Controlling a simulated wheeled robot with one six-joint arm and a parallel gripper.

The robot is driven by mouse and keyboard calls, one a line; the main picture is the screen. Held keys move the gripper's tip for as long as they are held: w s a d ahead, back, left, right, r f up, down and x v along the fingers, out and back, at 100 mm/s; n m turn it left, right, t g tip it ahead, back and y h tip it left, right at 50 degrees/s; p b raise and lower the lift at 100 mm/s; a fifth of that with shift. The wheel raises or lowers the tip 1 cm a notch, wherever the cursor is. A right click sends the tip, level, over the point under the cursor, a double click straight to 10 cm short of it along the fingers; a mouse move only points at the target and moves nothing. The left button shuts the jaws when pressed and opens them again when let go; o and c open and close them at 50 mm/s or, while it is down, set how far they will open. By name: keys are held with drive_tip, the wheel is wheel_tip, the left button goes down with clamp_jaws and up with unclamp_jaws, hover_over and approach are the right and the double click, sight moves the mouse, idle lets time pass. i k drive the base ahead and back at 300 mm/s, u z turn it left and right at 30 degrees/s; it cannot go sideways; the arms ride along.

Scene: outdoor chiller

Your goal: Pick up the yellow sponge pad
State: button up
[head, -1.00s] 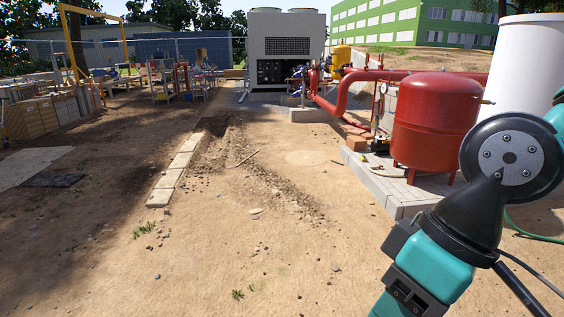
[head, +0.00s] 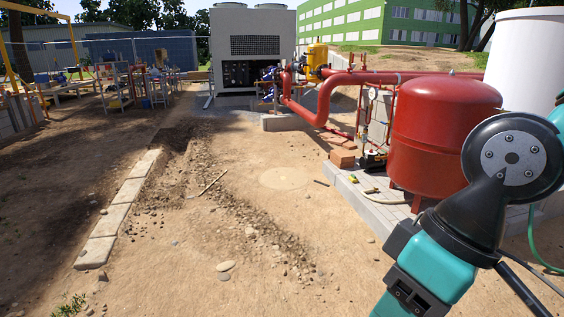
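I cannot make out a yellow sponge pad for certain in the head view. A small yellowish item (head: 352,179) lies on the near left part of the concrete slab, too small to identify. Part of my arm fills the lower right and hides the ground and slab behind it. My gripper's fingers do not show in the frame.
A red tank (head: 440,135) stands on the concrete slab (head: 378,214) at right, with red pipes (head: 328,95) behind. Bricks (head: 342,158) sit at the slab's left end. Paving blocks (head: 118,215) line a dirt trench at left. Open sandy ground lies between.

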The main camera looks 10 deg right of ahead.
sight(352, 178)
drive_tip(key=z, duration=0.2)
drive_tip(key=i, duration=2.1)
drive_tip(key=z, duration=0.4)
drive_tip(key=i, duration=2.15)
drive_tip(key=z, duration=0.15)
